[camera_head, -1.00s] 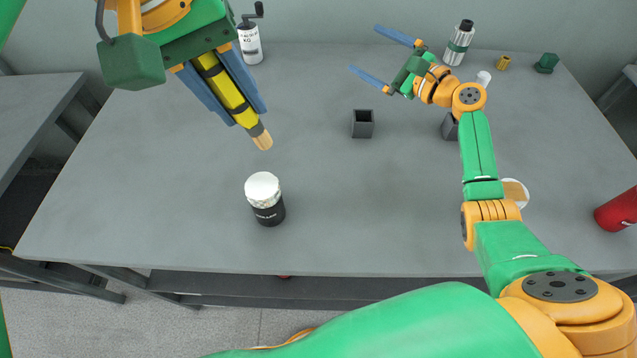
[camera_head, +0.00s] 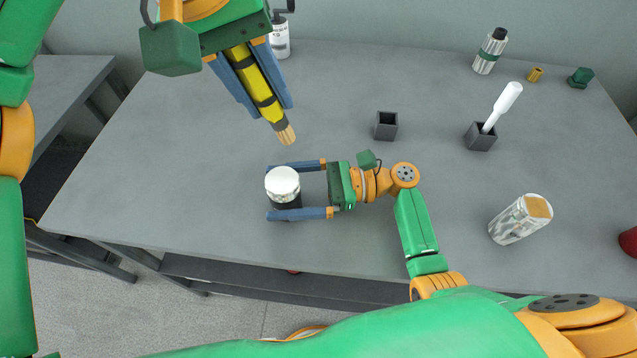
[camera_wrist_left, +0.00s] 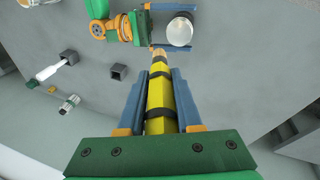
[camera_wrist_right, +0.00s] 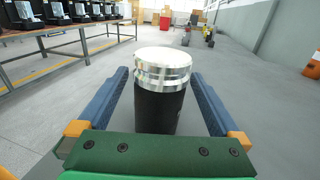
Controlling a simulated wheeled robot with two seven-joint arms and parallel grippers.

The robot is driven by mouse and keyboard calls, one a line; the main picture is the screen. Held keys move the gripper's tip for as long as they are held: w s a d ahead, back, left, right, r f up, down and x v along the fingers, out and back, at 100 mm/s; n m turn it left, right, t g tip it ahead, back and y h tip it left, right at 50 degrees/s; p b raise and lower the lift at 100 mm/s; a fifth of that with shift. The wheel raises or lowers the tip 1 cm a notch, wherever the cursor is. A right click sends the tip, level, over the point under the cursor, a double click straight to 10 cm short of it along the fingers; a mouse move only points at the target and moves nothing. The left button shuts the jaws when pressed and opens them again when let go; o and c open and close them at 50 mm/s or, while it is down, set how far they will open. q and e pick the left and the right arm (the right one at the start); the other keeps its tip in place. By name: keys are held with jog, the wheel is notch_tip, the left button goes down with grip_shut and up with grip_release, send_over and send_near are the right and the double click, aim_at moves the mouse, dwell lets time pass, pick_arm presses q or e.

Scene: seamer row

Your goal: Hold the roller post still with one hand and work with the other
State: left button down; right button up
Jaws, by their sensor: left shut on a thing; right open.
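The roller post (camera_head: 284,187), a black cylinder with a bright metal top, stands upright on the table. It also shows in the right wrist view (camera_wrist_right: 162,88) and from above in the left wrist view (camera_wrist_left: 179,31). My right gripper (camera_head: 276,190) is open, its blue fingers on either side of the post; the right wrist view shows gaps between both fingers and the post. My left gripper (camera_head: 268,98) is shut on a yellow tool (camera_head: 250,77) with black bands and a tan tip. The tool points down towards the post, clear of it.
An empty dark square holder (camera_head: 386,126) stands behind my right wrist. Another holder (camera_head: 479,138) carries a white-handled tool (camera_head: 502,105). A silver can (camera_head: 520,219), banded cylinder (camera_head: 490,51), brass piece (camera_head: 535,74) and green block (camera_head: 579,78) stand to the right. Table front-left is clear.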

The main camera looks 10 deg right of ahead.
jog(key=shift+w+a, duration=0.15)
jog(key=shift+a, duration=1.25)
jog(key=c, duration=1.5)
